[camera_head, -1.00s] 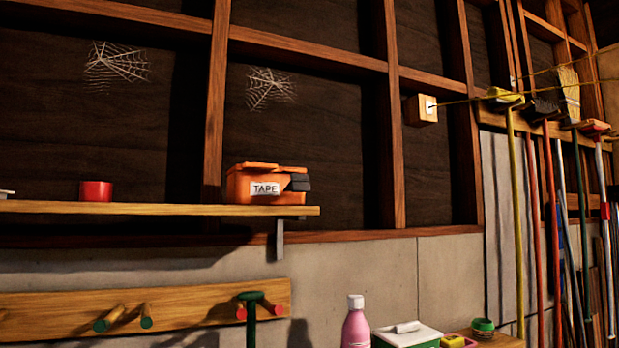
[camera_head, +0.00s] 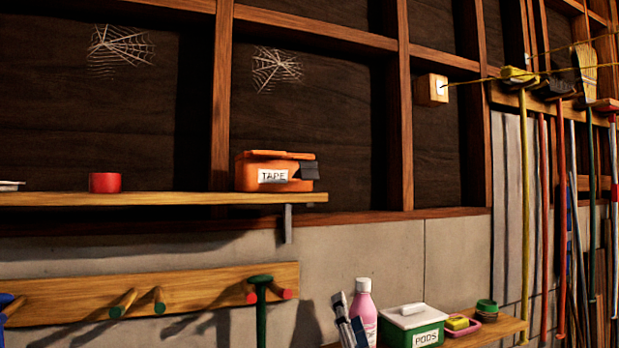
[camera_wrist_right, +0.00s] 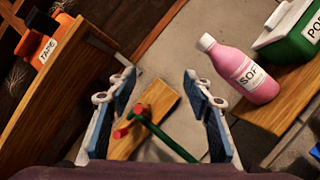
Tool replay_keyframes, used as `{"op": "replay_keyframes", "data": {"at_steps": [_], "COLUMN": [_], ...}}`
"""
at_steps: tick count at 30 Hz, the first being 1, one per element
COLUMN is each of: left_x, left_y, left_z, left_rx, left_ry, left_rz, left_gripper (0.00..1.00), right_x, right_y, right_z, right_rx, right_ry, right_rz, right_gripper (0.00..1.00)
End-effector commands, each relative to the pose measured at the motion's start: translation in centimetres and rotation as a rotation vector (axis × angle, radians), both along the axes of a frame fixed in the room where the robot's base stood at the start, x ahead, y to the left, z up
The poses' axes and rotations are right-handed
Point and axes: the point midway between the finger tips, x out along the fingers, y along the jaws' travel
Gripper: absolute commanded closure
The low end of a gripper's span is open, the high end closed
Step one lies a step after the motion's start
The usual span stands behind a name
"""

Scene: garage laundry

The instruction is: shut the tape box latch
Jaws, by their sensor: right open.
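The orange tape box (camera_head: 248,176), with a white TAPE label, stands on the wooden wall shelf (camera_head: 150,199). Its dark grey latch (camera_head: 309,170) sticks out at the right end and looks swung outward. The lid lies over the box; I cannot tell if it is fully down. My right gripper (camera_head: 350,322) is low, below and right of the box. Its blue-padded fingers (camera_wrist_right: 158,88) are open and empty. My left gripper is not visible.
A red cylinder (camera_head: 105,182) stands left on the shelf. Below are a peg rail (camera_head: 200,288), a green-handled tool (camera_head: 261,310), a pink bottle (camera_head: 364,305) and a green PODS box (camera_head: 413,327). Shelf bracket (camera_head: 288,223) hangs below the box. Brooms stand right.

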Motion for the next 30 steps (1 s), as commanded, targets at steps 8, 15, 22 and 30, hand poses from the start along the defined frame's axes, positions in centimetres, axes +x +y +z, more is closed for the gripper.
{"op": "replay_keyframes", "data": {"at_steps": [8, 15, 22, 30], "left_x": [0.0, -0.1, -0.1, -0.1], "left_y": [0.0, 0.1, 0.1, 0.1], "left_z": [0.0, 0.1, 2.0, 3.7], "left_rx": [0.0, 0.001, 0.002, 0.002], "left_ry": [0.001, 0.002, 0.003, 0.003], "left_rz": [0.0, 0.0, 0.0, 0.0], "left_gripper": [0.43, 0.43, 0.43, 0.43], "right_x": [-0.9, -1.8, 0.0, 2.6], "right_y": [4.2, 5.7, 6.3, 7.1], "right_z": [16.9, 21.5, 24.0, 26.4], "right_rx": [-0.589, -0.776, -0.779, -0.777], "right_ry": [-0.399, -0.515, -0.517, -0.516], "right_rz": [-0.17, -0.256, -0.259, -0.258], "right_gripper": [0.54, 0.54, 0.54, 0.54]}}
